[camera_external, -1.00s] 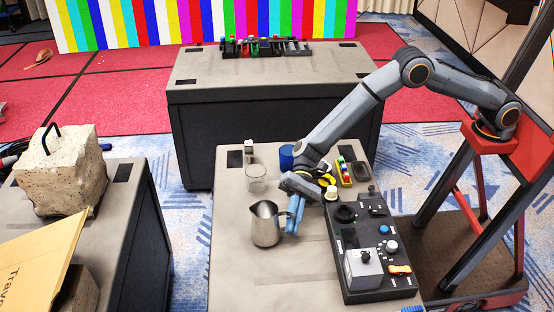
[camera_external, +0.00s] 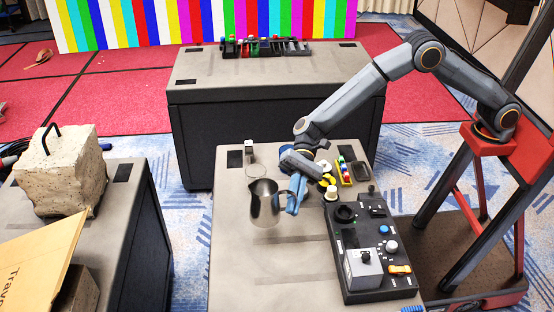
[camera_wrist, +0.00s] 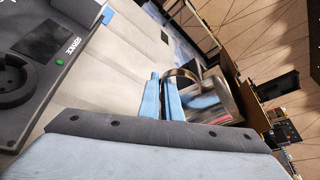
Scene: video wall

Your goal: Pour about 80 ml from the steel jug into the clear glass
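The steel jug (camera_external: 264,203) is held upright above the table by my gripper (camera_external: 295,196), which is at the jug's right side. In the wrist view, my gripper's blue fingers (camera_wrist: 163,100) are close together on the jug's handle, and the jug (camera_wrist: 212,103) shows beyond them. The clear glass (camera_external: 255,171) stands on the table just behind the jug in the external view. The jug partly hides its lower part. I cannot see the liquid level in either one.
A black control panel (camera_external: 350,240) with knobs lies to the right of the jug. The table's front left is clear.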

